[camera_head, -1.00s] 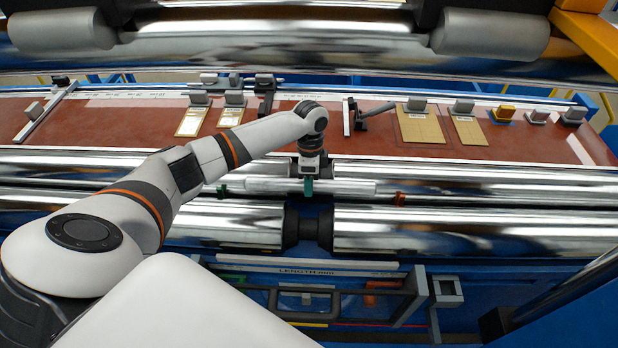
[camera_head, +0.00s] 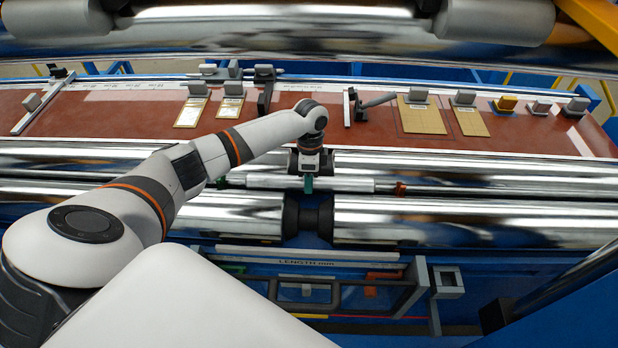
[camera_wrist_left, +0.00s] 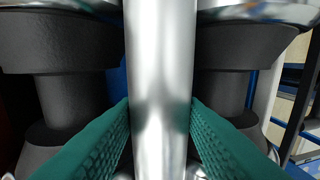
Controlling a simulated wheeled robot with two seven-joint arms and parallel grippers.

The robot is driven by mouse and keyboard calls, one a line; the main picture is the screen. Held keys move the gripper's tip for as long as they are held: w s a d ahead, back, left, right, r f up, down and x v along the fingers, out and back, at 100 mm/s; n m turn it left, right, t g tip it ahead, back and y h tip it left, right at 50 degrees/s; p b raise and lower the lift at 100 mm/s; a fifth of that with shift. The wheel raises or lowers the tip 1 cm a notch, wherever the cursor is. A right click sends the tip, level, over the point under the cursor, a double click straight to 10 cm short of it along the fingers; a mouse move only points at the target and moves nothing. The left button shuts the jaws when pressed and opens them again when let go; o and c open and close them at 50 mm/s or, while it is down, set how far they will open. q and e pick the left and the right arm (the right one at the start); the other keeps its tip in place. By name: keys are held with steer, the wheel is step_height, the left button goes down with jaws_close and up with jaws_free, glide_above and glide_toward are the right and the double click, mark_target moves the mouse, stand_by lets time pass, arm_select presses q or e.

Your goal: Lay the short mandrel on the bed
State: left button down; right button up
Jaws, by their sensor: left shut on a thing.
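The short mandrel (camera_head: 345,185) is a bright silver rod lying level, left to right, along the trough between the rear roller (camera_head: 470,168) and the front roller (camera_head: 450,216) of the bed. My left gripper (camera_head: 308,184) is shut on it near its middle, reaching down from above. In the left wrist view the teal fingers (camera_wrist_left: 160,118) press on both sides of the mandrel (camera_wrist_left: 160,50). I cannot tell whether the mandrel touches the rollers. My right gripper is not in view.
A large shiny roller (camera_head: 300,38) spans the top. A small orange-red piece (camera_head: 400,188) sits just right of the mandrel. A grey-framed panel (camera_head: 310,290) is in front.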

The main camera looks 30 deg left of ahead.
arm_select(q)
steer(key=shift+f, duration=0.25)
steer(key=c, duration=0.9)
jaws_free()
steer(key=shift+o, duration=0.2)
step_height(320, 180, up, 12)
steer(key=w+b, duration=0.1)
steer(key=b, duration=0.3)
steer(key=shift+w+a, duration=0.25)
steer(key=shift+a, duration=0.2)
steer(key=shift+f, duration=0.15)
